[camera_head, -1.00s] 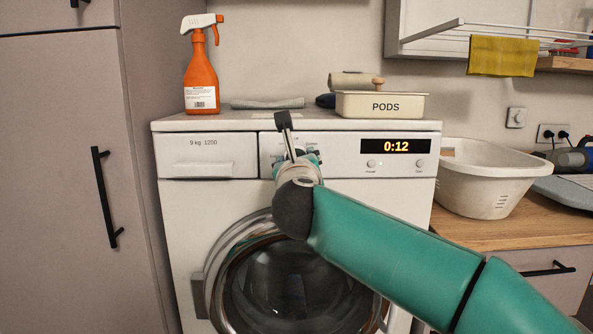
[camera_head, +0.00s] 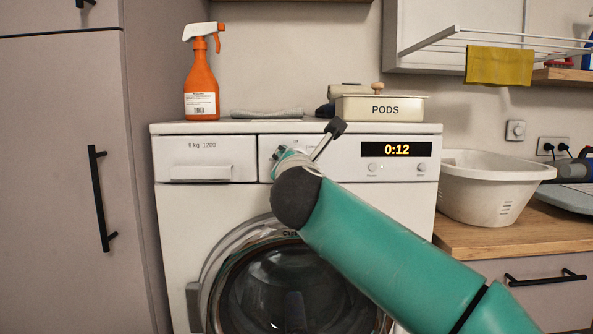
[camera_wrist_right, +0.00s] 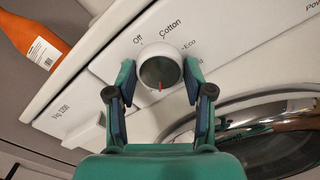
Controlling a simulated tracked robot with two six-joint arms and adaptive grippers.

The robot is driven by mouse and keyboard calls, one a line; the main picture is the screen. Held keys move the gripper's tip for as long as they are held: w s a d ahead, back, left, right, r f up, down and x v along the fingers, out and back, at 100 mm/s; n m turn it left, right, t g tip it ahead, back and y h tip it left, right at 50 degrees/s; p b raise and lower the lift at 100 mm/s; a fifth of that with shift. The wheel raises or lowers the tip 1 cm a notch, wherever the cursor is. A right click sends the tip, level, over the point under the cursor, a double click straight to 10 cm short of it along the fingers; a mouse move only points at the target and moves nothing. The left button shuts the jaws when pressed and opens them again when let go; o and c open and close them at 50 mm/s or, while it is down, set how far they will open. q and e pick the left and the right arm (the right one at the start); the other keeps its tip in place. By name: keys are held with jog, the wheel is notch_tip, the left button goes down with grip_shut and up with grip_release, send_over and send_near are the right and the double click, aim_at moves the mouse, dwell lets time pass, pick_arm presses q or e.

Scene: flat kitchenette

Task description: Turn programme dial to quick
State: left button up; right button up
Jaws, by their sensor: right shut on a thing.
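The washing machine (camera_head: 185,215) stands in the middle of the head view, and its display (camera_head: 396,149) reads 0:12. In the right wrist view the round programme dial (camera_wrist_right: 160,68) is white-rimmed with a grey face and a red mark. The mark points toward the bottom of that picture, away from the printed Off and Cotton labels. A partly covered Eco label shows at the right; the quick label cannot be made out. My right gripper (camera_head: 281,153) is shut on the dial, one finger each side. It hides most of the dial in the head view. My left gripper is not in view.
An orange spray bottle (camera_head: 201,85), a folded cloth (camera_head: 267,113) and a PODS box (camera_head: 381,107) stand on the machine. A white basket (camera_head: 490,190) is on the wooden counter at right. The round door (camera_head: 295,285) is below the panel.

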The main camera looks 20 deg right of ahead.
jog(key=shift+w+a+f+m+b, duration=0.1)
jog(key=shift+f+m+b, duration=0.25)
jog(key=shift+m, duration=0.45)
jog(key=o, duration=1.2)
jog(key=shift+r, duration=0.15)
jog(key=v, duration=1.2)
